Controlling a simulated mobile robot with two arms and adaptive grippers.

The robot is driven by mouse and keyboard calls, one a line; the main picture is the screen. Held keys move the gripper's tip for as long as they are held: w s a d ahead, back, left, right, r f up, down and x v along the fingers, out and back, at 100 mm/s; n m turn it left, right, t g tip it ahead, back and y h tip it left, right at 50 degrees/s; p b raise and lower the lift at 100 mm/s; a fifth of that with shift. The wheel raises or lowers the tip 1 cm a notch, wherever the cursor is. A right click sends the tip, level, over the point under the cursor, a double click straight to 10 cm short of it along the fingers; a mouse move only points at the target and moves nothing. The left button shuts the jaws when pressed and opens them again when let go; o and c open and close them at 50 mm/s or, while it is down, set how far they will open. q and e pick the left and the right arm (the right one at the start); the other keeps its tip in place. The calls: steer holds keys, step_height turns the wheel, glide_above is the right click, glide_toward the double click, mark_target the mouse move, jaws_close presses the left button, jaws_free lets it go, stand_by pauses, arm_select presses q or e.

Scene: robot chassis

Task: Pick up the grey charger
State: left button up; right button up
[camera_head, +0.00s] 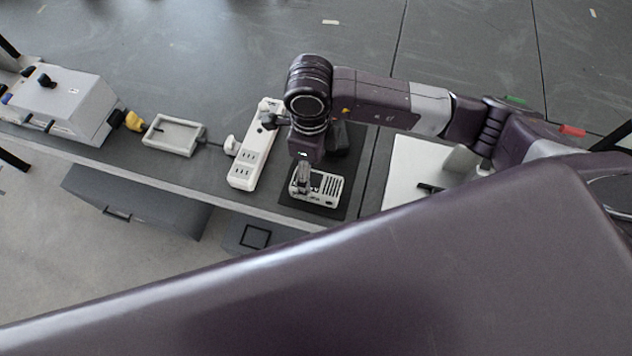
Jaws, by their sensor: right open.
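A light grey charger (328,191) with dark slots lies on a black mat (300,208) near the front edge of the workbench. My right gripper (304,186) points down over the left part of the charger, and its fingers hide some of it. The gripper is open; I cannot tell whether its fingers touch the charger. My left gripper is not in view.
A white power strip (246,172) lies just left of the mat. A white panel (408,165) lies to the right. The back of the bench is mostly clear.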

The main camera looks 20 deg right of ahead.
mark_target(316, 182)
steer(key=f, duration=0.1)
steer(key=f+p, duration=0.1)
steer(key=f, duration=0.1)
steer(key=f+p, duration=0.1)
steer(key=shift+s+d+f, duration=0.2)
steer(key=shift+s+d, duration=0.1)
steer(key=shift+d, duration=0.05)
steer(key=shift+f, duration=0.6)
steer(key=shift+w+r, duration=0.1)
steer(key=c, duration=1.7)
